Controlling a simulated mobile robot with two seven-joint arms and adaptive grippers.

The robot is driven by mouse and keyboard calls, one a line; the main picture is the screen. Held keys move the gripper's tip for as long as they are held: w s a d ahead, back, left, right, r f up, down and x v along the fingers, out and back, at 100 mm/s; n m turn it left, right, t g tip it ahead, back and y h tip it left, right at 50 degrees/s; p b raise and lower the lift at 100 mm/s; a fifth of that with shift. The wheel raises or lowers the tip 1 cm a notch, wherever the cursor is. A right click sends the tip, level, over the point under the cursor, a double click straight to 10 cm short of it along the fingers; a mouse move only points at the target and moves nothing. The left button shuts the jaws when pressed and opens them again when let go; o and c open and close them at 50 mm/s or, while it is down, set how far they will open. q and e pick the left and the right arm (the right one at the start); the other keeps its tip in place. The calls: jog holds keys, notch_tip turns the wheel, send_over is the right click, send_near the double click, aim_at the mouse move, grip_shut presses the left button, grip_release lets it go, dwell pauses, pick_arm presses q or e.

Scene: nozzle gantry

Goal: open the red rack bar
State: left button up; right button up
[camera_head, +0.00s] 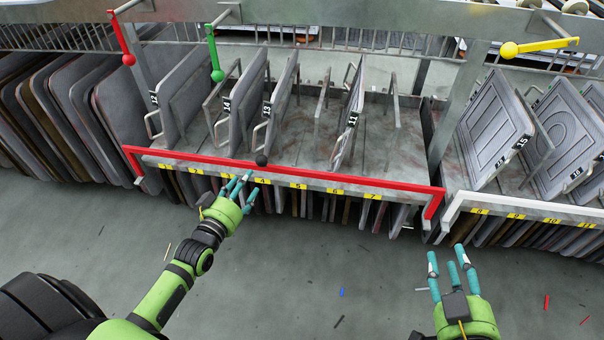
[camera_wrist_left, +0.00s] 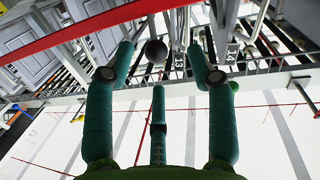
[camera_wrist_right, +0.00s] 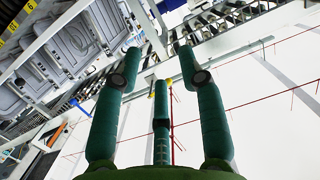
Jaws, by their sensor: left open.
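The red rack bar (camera_head: 330,177) runs across the front of the middle rack, with short arms bent back at both ends. A dark ball knob (camera_head: 261,160) sits on the bar near its middle. My left gripper (camera_head: 240,180) is open just in front of the bar, below the knob. In the left wrist view the knob (camera_wrist_left: 156,51) lies between the spread fingers, beyond their tips, and the red bar (camera_wrist_left: 90,33) crosses the upper left. My right gripper (camera_head: 450,258) is open and empty, low at the right, apart from any rack.
Numbered plates (camera_head: 180,95) stand in the rack behind the bar. A white bar (camera_head: 520,207) fronts the right rack. Red (camera_head: 128,59), green (camera_head: 217,75) and yellow (camera_head: 509,49) ball-ended levers hang above. The floor (camera_head: 310,270) has small scattered scraps.

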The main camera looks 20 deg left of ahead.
aim_at(258, 164)
pick_arm(q)
jog(key=shift+w+d+r+t+h, duration=0.15)
jog(key=shift+w+d+r, duration=0.1)
jog(key=shift+w+r, duration=0.2)
jog(key=shift+w+d+r+t+h, duration=0.15)
jog(key=shift+w+d+r, duration=0.15)
jog(key=shift+w, duration=0.2)
jog(key=w+b, duration=0.1)
jog(key=w, duration=0.2)
jog(key=shift+a+b, duration=0.2)
jog(key=shift+b, duration=0.1)
jog(key=w+b, duration=0.1)
jog(key=w, duration=0.2)
jog(key=shift+w, duration=0.2)
pick_arm(e)
jog(key=s+a+r+n+t+y, duration=0.1)
jog(key=s+r+t+y, duration=0.1)
jog(key=r+t, duration=0.2)
jog(key=s+a+r+n+t+y, duration=0.1)
jog(key=s+r+t+y, duration=0.1)
jog(key=r, duration=0.9)
jog(key=shift+s+a+t+y, duration=0.15)
jog(key=shift+s+t+y, duration=0.35)
jog(key=shift+t, duration=0.4)
jog(key=shift+w, duration=0.1)
pick_arm(q)
grip_shut()
